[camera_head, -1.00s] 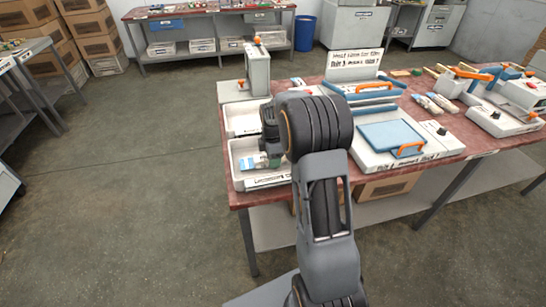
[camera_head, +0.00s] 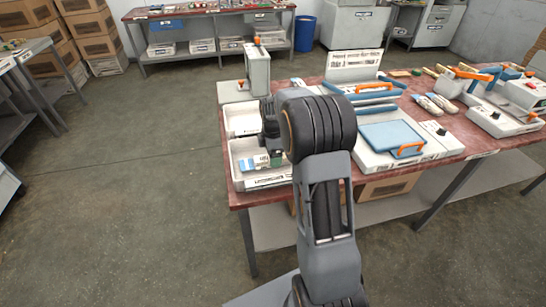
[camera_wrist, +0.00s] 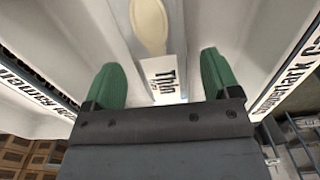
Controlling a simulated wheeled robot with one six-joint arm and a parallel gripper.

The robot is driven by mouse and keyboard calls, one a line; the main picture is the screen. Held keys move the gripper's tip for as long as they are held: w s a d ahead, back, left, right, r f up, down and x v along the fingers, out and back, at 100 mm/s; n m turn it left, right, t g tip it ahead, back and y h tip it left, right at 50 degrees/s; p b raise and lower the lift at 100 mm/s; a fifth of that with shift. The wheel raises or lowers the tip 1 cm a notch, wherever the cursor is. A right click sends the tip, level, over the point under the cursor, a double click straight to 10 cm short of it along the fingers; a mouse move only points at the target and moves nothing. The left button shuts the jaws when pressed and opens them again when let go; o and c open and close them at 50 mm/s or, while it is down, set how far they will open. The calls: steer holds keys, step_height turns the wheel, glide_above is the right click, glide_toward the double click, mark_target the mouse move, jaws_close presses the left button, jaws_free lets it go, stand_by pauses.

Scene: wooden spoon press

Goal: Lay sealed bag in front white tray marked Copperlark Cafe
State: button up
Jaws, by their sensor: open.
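The sealed bag (camera_head: 256,163) lies in the front white tray (camera_head: 237,178) at the left front of the red-brown table. In the wrist view the bag (camera_wrist: 163,65) shows a pale wooden spoon and a white label reading "Trio". The wrist view shows a tray wall label (camera_wrist: 290,80) that starts "Copperlark Ca". My gripper (camera_head: 275,158) is over the front tray. In the wrist view its green fingers (camera_wrist: 163,82) are apart, one on each side of the bag's label end, with gaps between. My arm hides part of the tray's right side.
A second white tray (camera_head: 236,124) stands directly behind the front one. A grey upright device (camera_head: 257,70) is behind it. To the right are a press with a blue plate (camera_head: 390,135), a white sign board (camera_head: 353,65) and packed bags (camera_head: 432,104).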

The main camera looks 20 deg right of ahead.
step_height(320, 180, up, 10)
steer(key=s+a+m+t, duration=0.1)
steer(key=s+a+m, duration=0.4)
steer(key=s+m, duration=0.3)
steer(key=s+a+m+t, duration=0.2)
steer(key=s+a+m, duration=0.3)
steer(key=s, duration=0.9)
steer(key=m, duration=0.2)
steer(key=shift+a+m+p, duration=0.35)
steer(key=shift+m, duration=0.05)
step_height(320, 180, up, 6)
steer(key=p, duration=0.5)
steer(key=shift+r+t+p, duration=0.25)
steer(key=shift+t+p, duration=0.05)
steer(key=shift+p, duration=0.1)
